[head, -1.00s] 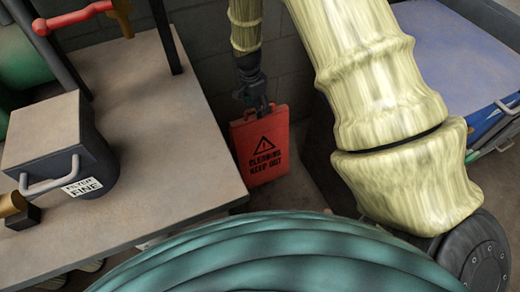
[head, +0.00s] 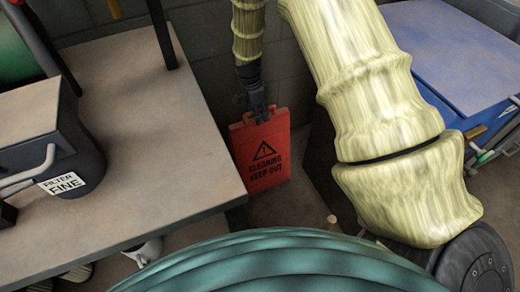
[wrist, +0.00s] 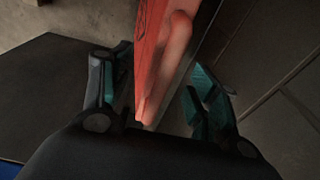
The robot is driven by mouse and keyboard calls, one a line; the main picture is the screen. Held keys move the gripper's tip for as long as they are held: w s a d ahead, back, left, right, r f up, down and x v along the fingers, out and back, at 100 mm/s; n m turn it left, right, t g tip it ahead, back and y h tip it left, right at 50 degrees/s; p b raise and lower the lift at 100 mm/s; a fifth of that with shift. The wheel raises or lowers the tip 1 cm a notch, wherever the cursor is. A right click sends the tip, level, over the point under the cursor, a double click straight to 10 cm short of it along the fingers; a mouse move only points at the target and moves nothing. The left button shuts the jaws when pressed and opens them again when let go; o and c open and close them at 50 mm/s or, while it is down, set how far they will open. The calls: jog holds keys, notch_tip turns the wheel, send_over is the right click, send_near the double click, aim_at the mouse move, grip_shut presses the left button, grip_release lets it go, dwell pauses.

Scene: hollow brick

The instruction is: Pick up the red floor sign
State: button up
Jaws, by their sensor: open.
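The red floor sign (head: 262,158) reads "CLEANING KEEP OUT" and stands upright on the floor against the grey block wall, beside the table. My gripper (head: 258,112) is at its top edge, coming down from above. In the wrist view the sign (wrist: 160,50) runs between the two open fingers of my gripper (wrist: 160,102), with a gap visible on its right side. The left finger is close to the sign; I cannot tell if it touches. The sign's lower part is mostly hidden in the wrist view.
A table (head: 160,140) stands close on the left, holding a dark filter canister (head: 45,140). A blue bin (head: 450,70) with a lid is at the right. A dark box-like thing (head: 325,165) stands right of the sign. A little floor (head: 285,208) shows in front.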

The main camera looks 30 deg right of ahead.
jog(key=f, duration=0.1)
jog(key=f+b, duration=0.1)
jog(key=f, duration=0.2)
jog(key=shift+d+f+b, duration=0.35)
jog(key=shift+d+f, duration=0.05)
grip_shut()
